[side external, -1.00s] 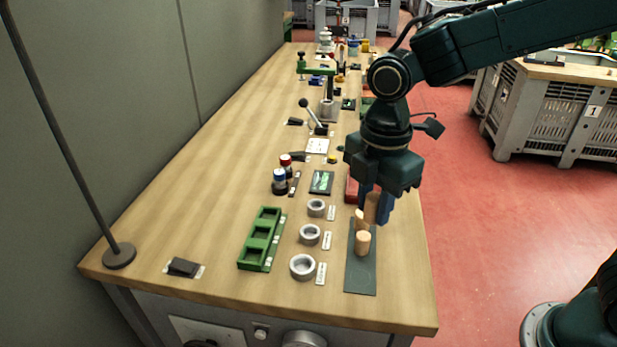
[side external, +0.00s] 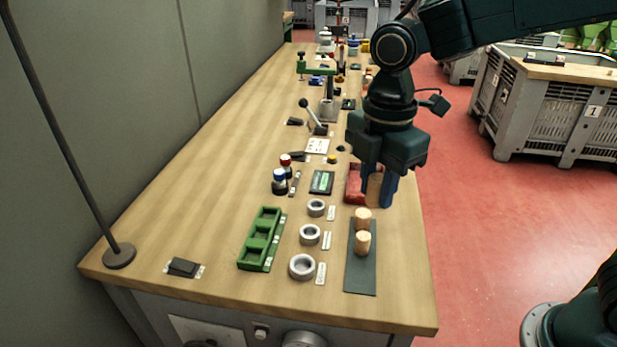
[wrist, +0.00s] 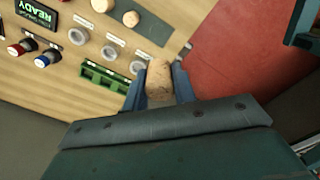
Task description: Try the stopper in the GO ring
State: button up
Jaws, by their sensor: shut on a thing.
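My gripper (side external: 379,192) has its blue fingers shut on a cork stopper (side external: 374,187), held above the far end of the dark mat. The held stopper also shows between the fingers in the wrist view (wrist: 159,83). Two other stoppers, a farther one (side external: 363,218) and a nearer one (side external: 362,243), stand on the mat (side external: 361,275). Three grey rings, a far one (side external: 316,208), a middle one (side external: 310,235) and a near one (side external: 302,267), sit in a row left of the mat. Each has a small label beside it, too small to read, so I cannot tell which is GO.
A green sorting tray (side external: 262,238) with compartments lies left of the rings. A red tray (side external: 354,184) is behind my gripper. The bench's near left is mostly clear.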

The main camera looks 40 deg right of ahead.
jog(key=shift+w, duration=0.1)
jog(key=w+a+f, duration=0.8)
jog(key=f, duration=0.2)
jog(key=shift+w+f, duration=0.2)
jog(key=shift+w, duration=0.05)
jog(key=shift+f, duration=0.2)
jog(key=shift+f, duration=2.95)
jog(key=shift+f, duration=0.65)
jog(key=o, duration=1)
jog(key=shift+r, duration=0.1)
